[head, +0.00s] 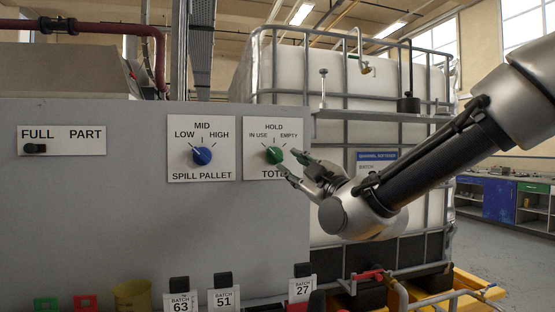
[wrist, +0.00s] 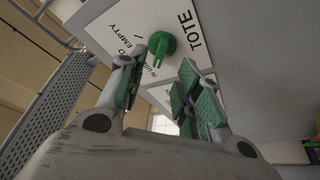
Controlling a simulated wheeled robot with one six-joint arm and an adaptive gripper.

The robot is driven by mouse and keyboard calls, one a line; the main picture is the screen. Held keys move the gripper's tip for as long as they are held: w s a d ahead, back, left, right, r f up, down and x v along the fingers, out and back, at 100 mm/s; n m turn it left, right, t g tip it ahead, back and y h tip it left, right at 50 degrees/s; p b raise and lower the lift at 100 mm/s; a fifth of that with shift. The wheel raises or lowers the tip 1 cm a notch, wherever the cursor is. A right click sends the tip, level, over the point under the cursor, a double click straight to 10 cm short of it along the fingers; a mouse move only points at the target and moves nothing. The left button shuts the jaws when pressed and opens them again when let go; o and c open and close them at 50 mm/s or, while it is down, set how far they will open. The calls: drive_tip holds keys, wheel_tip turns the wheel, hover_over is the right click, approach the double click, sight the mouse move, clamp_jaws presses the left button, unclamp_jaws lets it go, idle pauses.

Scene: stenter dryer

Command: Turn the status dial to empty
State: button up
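The status dial is a round green knob (head: 273,155) on a white plate (head: 250,172) marked TOTE, with HOLD at the top, IN USE at the upper left and EMPTY at the upper right. In the wrist view the knob (wrist: 163,47) shows just beyond and between the parted green-padded fingers (wrist: 160,72), apart from both.
A blue dial (head: 202,156) marked SPILL PALLET sits left of the tote plate. A FULL/PART slider (head: 36,148) is farther left. Batch tags (head: 223,299) stand along the panel's lower edge. A caged white tote (head: 345,85) stands behind my arm.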

sight(277, 156)
drive_tip(key=x, duration=0.7)
clamp_jaws()
